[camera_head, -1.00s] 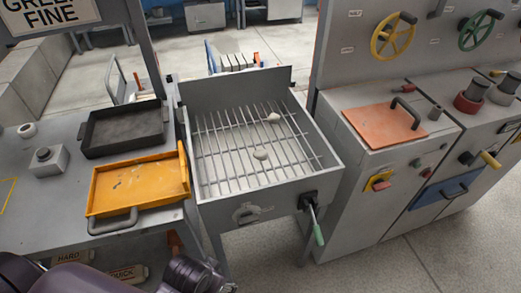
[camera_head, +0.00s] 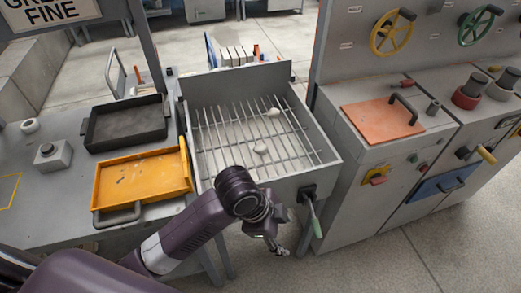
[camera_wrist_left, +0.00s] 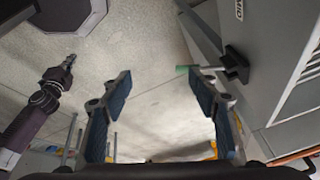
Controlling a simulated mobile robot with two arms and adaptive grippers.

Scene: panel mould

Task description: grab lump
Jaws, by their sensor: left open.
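Two small pale lumps lie on the bars of the grey grate box (camera_head: 322,150) in the head view. One lump (camera_head: 274,112) is toward the back right, the other lump (camera_head: 261,149) nearer the front middle. My left gripper (camera_head: 276,243) is in front of the box's front wall, outside it and apart from both lumps. In the left wrist view my left gripper (camera_wrist_left: 160,100) is open, with nothing between its fingers. No lump shows there. What looks like my right gripper (camera_wrist_left: 70,62) is small at the left of the wrist view; its jaws are unclear.
A lever with a green grip (camera_head: 316,222) sticks out from the box's front right. An orange tray (camera_head: 140,180) and a black tray (camera_head: 125,125) are on the table left. A grey cabinet with an orange lid (camera_head: 380,118) stands right.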

